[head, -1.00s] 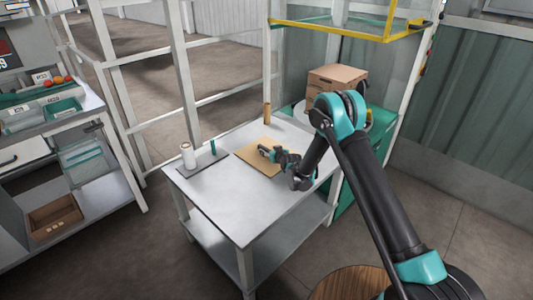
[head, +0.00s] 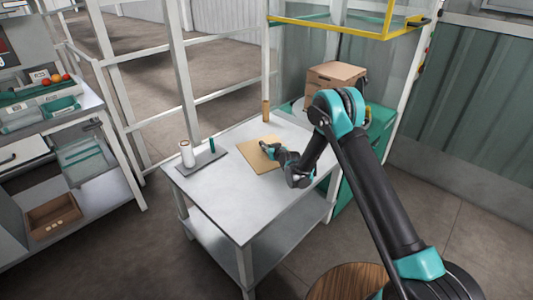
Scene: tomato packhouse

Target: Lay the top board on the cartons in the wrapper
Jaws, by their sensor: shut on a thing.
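The top board (head: 256,162) is a flat, light-brown sheet at the back of the grey table. My gripper (head: 267,148) is at its upper right part, shut on the board. The fingertips are small here, and I cannot tell whether the board is lifted clear of the tabletop. The brown cartons (head: 333,83) are stacked behind the table on the right, at the green wrapper (head: 382,128) under its yellow frame. My arm hides part of the cartons' lower right and of the wrapper.
A white roll (head: 187,155) and a dark green upright piece (head: 212,145) stand on a dark mat at the table's left. The table's front (head: 240,215) is clear. White posts and rails stand behind.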

